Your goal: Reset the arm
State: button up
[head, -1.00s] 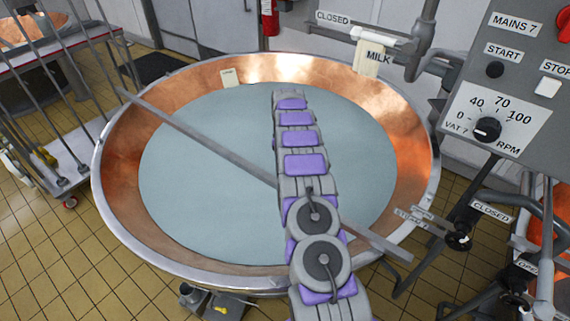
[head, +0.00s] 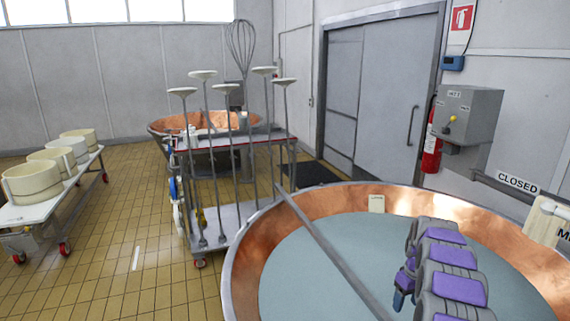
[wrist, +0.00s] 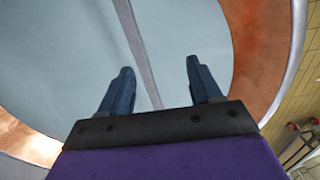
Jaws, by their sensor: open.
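My gripper (wrist: 160,68) is open in the wrist view, with two dark blue fingers apart and nothing between them. In the head view my gripper (head: 402,290) hangs at the end of my purple and grey arm, above the copper vat (head: 243,245). The vat holds a pale blue-grey liquid (head: 305,275). A grey bar (head: 325,245) lies across the vat and also shows in the wrist view (wrist: 138,50), beyond the fingers. I cannot tell how high the gripper is above the liquid.
A red-edged cart (head: 225,235) with upright long-handled tools stands left of the vat. Another copper vat (head: 165,127) is behind it. A trolley with white moulds (head: 35,212) is at far left. A grey control box (head: 470,112) hangs at right.

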jog(key=s+a+r+m, duration=0.1)
jog(key=s+a+r, duration=1.4)
jog(key=s+a, duration=0.3)
jog(key=s+a+m, duration=0.1)
jog(key=s+a, duration=0.2)
jog(key=s, duration=1.1)
jog(key=s+a+f+m+g, duration=0.1)
jog(key=s+a, duration=0.2)
jog(key=s, duration=1.2)
jog(key=shift+f+g+b, duration=0.15)
jog(key=shift+g+b, duration=0.15)
jog(key=shift+b, duration=0.05)
